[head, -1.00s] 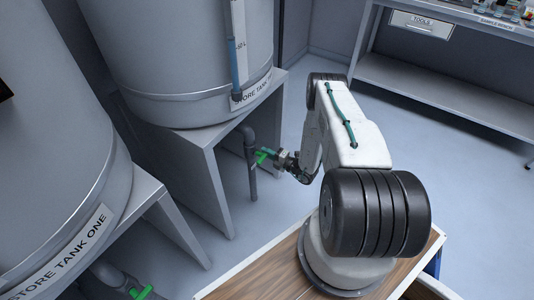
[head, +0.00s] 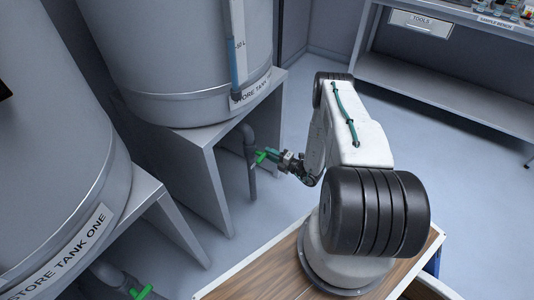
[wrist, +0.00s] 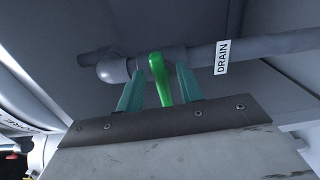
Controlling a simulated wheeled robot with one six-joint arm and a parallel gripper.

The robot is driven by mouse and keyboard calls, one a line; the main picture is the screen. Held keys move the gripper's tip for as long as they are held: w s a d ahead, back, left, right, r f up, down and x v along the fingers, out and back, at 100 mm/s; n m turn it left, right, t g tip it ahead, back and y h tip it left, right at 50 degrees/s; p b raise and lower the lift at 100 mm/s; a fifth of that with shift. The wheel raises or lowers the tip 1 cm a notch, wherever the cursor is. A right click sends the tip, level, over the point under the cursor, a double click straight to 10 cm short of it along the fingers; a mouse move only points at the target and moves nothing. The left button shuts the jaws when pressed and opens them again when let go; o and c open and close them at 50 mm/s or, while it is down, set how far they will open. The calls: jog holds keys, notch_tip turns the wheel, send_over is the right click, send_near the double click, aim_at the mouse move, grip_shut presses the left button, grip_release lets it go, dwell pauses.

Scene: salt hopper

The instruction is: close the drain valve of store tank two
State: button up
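The store tank whose label (head: 252,90) is cut off after "STORE TANK" stands on a grey stand, with a grey drain pipe (head: 250,165) bending down below it. The green valve handle (head: 261,156) is on this pipe; in the wrist view the green handle (wrist: 160,78) points toward my gripper, across a pipe labelled DRAIN (wrist: 222,57). My gripper (wrist: 157,88) has its two teal fingers apart, one on each side of the handle. In the head view my gripper (head: 270,155) is at the handle.
Store tank one (head: 50,150) stands at the left with its own green handle (head: 141,292) below. The tank stand's side panel (head: 205,175) is close to the pipe. A bench (head: 440,90) is at the back right. Open floor (head: 400,150) lies between.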

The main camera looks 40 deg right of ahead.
jog(key=v, duration=0.5)
jog(key=shift+s, duration=0.2)
dwell(0.3)
